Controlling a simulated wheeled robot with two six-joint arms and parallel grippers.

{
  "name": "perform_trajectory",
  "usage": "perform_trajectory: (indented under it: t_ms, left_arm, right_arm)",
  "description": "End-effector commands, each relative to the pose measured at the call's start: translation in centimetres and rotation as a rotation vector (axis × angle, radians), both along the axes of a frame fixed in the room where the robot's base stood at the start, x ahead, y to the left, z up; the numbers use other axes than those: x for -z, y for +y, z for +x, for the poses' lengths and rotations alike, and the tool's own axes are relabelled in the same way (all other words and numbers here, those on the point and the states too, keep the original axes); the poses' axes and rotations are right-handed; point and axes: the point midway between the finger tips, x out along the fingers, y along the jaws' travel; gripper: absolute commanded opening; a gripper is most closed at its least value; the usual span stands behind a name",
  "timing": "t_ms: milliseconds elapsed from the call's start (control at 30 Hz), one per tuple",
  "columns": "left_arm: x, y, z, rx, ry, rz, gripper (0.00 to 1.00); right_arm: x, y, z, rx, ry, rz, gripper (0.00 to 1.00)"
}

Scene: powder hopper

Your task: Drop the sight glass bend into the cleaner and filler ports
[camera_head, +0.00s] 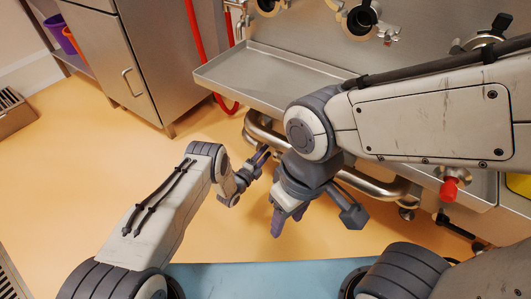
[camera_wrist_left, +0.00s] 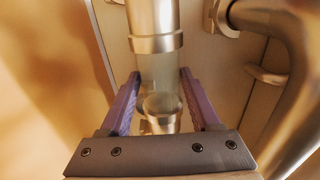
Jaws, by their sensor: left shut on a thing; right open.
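My left gripper (camera_head: 262,160) is beside the steel pipework under the tray in the head view. In the left wrist view, the purple fingers of my left gripper (camera_wrist_left: 160,76) are shut on the sight glass bend (camera_wrist_left: 157,68), a clear tube section with shiny metal collars above and below. The bend cannot be made out in the head view. My right gripper (camera_head: 287,218) is open and empty, pointing down over the floor, to the right of and lower than the left one. I cannot tell which openings are the cleaner and filler ports.
A steel tray (camera_head: 285,75) stands above a curved steel pipe (camera_head: 375,183). Round wall fittings (camera_head: 362,18) sit behind it. A steel cabinet (camera_head: 130,65) and a red hose (camera_head: 197,50) are at the left. A red knob (camera_head: 449,190) is at the right.

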Motion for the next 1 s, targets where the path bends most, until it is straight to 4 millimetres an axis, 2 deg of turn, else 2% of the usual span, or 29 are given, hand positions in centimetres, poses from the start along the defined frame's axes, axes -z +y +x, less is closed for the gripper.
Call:
perform_trajectory:
  t_ms: [33,267,1000]
  left_arm:
    - [-1.0,0.0,0.2,0.0,-0.011,-0.004,0.0]
    - [-1.3,0.3,-0.2,-0.001,-0.008,-0.004,0.0]
    - [-1.3,4.8,-6.3,-0.002,-0.007,-0.004,0.0]
  right_arm:
    - [-0.6,0.0,0.0,0.0,0.0,0.0,0.5]
    - [-1.2,0.0,0.0,0.0,0.0,0.0,0.5]
    - [-5.8,0.0,0.0,0.0,0.0,0.0,0.5]
